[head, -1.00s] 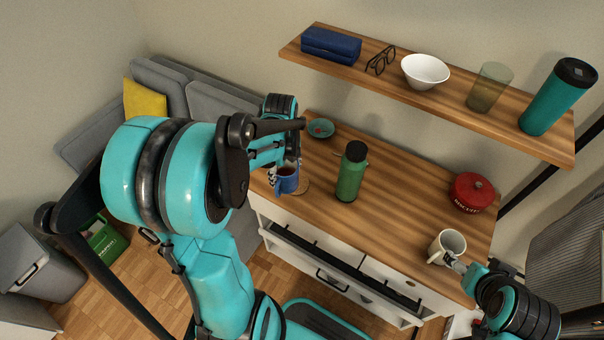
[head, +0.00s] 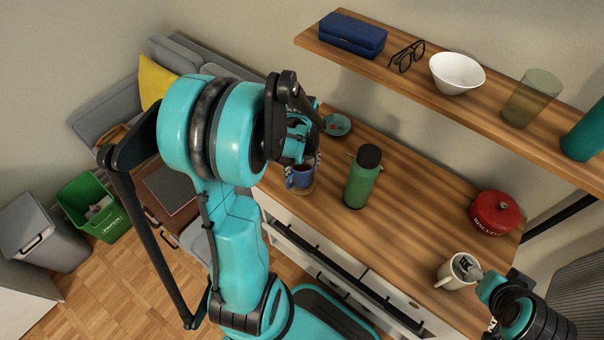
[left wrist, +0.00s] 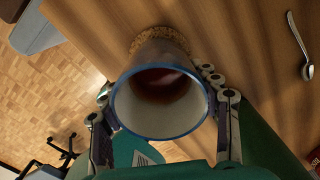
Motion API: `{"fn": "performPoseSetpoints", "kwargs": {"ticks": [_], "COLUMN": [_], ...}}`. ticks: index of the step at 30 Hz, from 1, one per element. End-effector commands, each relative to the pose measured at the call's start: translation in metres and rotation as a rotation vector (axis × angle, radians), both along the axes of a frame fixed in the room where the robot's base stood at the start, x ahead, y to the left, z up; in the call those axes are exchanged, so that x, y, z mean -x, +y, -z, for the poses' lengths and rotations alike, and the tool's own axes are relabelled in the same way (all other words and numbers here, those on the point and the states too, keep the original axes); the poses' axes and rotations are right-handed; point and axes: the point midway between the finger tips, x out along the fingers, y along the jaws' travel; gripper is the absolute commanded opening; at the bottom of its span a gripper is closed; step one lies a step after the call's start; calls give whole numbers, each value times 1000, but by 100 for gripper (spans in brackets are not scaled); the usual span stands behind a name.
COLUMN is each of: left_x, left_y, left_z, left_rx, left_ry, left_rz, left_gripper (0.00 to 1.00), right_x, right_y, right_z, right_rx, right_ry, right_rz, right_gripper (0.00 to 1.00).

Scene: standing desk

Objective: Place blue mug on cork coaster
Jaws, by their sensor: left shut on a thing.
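The blue mug (head: 298,179) is in my left gripper (head: 303,160), near the far left end of the wooden desktop. In the left wrist view the mug (left wrist: 160,112) has its pale inside and dark red-brown contents facing the camera, with the fingers of my left gripper (left wrist: 158,88) on both sides. The cork coaster (left wrist: 158,37) shows just beyond the mug's base, partly hidden by it. In the head view only a sliver of the coaster (head: 306,191) shows. I cannot tell whether mug and coaster touch.
The white mug (head: 446,277) stands near the desk's right front. A green bottle (head: 360,182) stands right of the blue mug. A small teal dish (head: 338,124) lies behind it. A red pot (head: 495,212) is at the right. A shelf (head: 400,88) overhangs the back.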

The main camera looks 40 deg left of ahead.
Motion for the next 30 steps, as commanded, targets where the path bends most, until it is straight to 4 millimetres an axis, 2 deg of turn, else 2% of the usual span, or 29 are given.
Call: {"fn": "performPoseSetpoints", "kwargs": {"ticks": [1,3,14,15,17,26,30], "left_x": [0,0,0,0,0,0,0], "left_y": [0,0,0,0,0,0,0], "left_z": [12,18,20,20,20,19,9], "left_rx": [0,0,0,0,0,0,0], "left_ry": [0,0,0,0,0,0,0], "left_rz": [0,0,0,0,0,0,0], "left_gripper": [15,15,15,67,82,82,82], "right_x": [0,0,0,0,0,0,0], "right_y": [0,0,0,0,0,0,0], "right_z": [8,10,12,12,11,11,4], "right_rx": [0,0,0,0,0,0,0], "right_ry": [0,0,0,0,0,0,0], "right_rz": [0,0,0,0,0,0,0], "right_gripper": [75,75,75,75,75,75,75]}}
